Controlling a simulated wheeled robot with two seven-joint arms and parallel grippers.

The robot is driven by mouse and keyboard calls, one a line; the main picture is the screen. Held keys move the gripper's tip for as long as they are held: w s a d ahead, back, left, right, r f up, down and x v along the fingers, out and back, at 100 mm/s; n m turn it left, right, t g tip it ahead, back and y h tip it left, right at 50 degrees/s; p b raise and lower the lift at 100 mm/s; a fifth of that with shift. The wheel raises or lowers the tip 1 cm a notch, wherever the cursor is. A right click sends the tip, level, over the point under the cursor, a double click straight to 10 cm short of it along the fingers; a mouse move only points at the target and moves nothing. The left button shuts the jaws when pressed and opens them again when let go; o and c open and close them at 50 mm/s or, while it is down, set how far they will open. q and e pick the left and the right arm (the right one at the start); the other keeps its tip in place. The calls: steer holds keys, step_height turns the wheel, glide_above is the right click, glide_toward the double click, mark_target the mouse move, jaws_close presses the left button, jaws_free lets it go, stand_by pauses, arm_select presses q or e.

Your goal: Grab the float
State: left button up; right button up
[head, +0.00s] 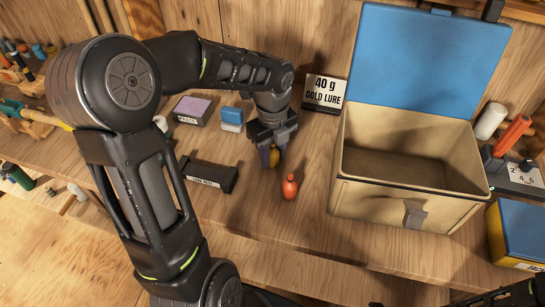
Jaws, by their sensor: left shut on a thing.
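My left gripper (268,156) is over the bench, left of the open box, with its fingers pointing down. It is shut on a small yellow thing (274,155), mostly hidden by the fingers, so I cannot tell its full shape. A small orange-red, bottle-shaped thing (290,187), which may be the float, stands on the wood just in front and to the right of this gripper, apart from it. Dark parts of mine show at the bottom right edge; the right gripper's fingers cannot be made out there.
A tan box (384,198) with its blue lid (425,65) raised stands empty to the right. A sign reading "40 g gold lure" (324,92) stands behind. A black holder (208,177), a purple-topped box (192,110) and a blue-white block (231,119) lie left.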

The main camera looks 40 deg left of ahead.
arm_select(q)
jaws_close()
step_height(320, 180, up, 10)
steer(key=shift+r, duration=0.1)
stand_by(0.5)
